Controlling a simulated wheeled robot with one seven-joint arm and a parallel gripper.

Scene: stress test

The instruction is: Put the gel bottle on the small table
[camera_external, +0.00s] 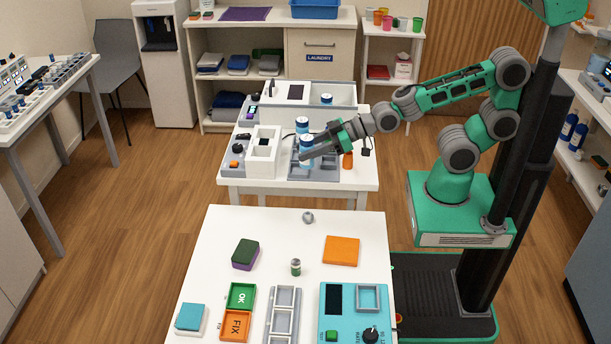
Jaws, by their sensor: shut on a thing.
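My gripper (309,152) reaches in from the right over the white table (300,189) in the middle of the room. It is shut on a white-and-blue bottle (306,165), which looks upright; the fingers cover its middle. I cannot tell whether its base touches the grey tray (328,174) below. A similar bottle (302,125) stands just behind it, and another (326,99) stands farther back at the right. No label is readable, so I cannot tell which is the gel bottle. Which table is the small table is also unclear.
An orange container (347,160) stands right of my gripper. A white open box (263,152) stands left. The near white table (205,257) holds an orange pad (341,250), a small jar (295,267) and a teal device (352,312). Some of its top is bare.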

